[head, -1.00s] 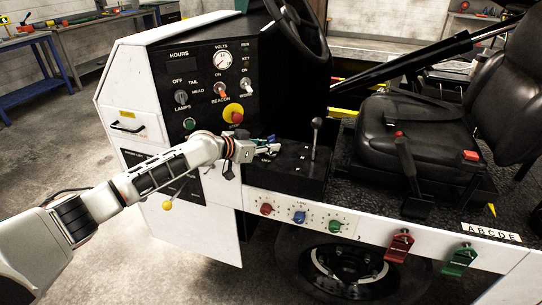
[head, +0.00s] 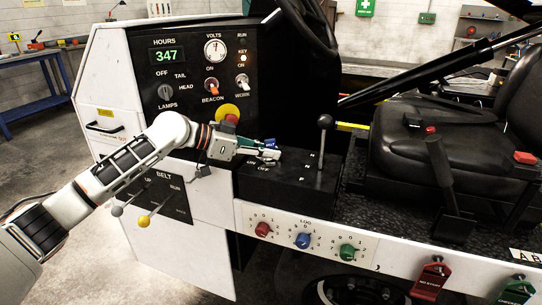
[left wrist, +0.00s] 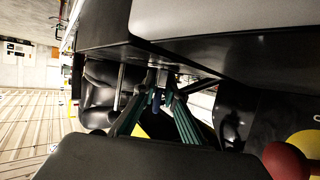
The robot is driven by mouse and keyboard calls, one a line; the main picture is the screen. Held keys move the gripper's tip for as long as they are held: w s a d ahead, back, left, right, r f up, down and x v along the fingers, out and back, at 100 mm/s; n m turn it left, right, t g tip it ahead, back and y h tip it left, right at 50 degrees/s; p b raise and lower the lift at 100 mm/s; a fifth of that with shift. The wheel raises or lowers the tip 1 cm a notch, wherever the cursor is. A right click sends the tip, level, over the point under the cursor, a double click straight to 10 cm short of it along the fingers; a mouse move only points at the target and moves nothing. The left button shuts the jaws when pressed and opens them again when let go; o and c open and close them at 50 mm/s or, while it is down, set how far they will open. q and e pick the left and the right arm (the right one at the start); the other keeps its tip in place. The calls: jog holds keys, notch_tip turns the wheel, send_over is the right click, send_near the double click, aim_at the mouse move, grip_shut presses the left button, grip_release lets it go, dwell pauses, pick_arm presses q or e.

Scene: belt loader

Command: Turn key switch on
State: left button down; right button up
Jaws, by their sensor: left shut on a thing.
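The key (head: 269,143) has a blue tag and sits at the black console (head: 290,183) beside the ON and OFF lettering. My left gripper (head: 264,153) reaches in from the left and is shut on the key. The key switch itself is mostly hidden behind the fingers. In the left wrist view the fingertips close together, with the blue tag (left wrist: 156,102) between the fingers. On the dashboard the hours display (head: 165,55) is lit green and reads 347. My right gripper is not in view.
A black-knobbed lever (head: 323,145) stands just right of the gripper. A red and yellow stop button (head: 229,114) is above it. Coloured load knobs (head: 303,240) line the front panel.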

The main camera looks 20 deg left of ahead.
pick_arm(q)
jog(key=shift+f, duration=0.15)
dwell(0.4)
jog(key=c, duration=2.1)
grip_release()
jog(key=v, duration=1.2)
